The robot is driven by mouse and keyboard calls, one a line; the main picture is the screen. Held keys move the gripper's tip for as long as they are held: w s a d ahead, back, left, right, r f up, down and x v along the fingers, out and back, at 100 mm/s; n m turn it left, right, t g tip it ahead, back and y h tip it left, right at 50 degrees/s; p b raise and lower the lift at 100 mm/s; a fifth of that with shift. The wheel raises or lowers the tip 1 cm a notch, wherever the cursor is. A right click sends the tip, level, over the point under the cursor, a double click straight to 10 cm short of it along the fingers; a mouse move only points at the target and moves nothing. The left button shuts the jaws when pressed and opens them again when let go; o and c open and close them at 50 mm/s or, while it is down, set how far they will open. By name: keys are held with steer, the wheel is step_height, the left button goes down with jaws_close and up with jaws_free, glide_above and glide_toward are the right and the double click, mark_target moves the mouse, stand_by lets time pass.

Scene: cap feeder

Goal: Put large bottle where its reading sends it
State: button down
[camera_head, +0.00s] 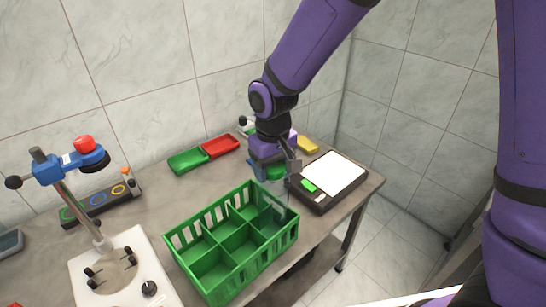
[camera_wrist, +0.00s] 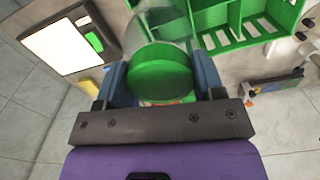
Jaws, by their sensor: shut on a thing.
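My gripper (camera_head: 274,170) is shut on the large bottle, a clear bottle with a green cap (camera_head: 276,173). In the wrist view the green cap (camera_wrist: 161,72) sits between the two blue fingers, and the clear body (camera_wrist: 165,22) extends beyond it. The bottle is between the scale and the crate in the head view, overlapping the crate's back right corner; its base is hard to see. The scale (camera_head: 319,203) has a white plate and a lit green display (camera_head: 308,186) whose reading is too small to read. Its plate looks empty.
A green divided crate (camera_head: 232,285) stands at the front with empty-looking compartments. A capping stand (camera_head: 75,210) and a strip with coloured rings (camera_head: 98,201) are at left.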

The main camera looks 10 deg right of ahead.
steer(key=shift+f, duration=2.1)
steer(key=shift+c, duration=1.1)
jaws_free()
step_height(320, 180, up, 12)
steer(key=shift+r, duration=0.15)
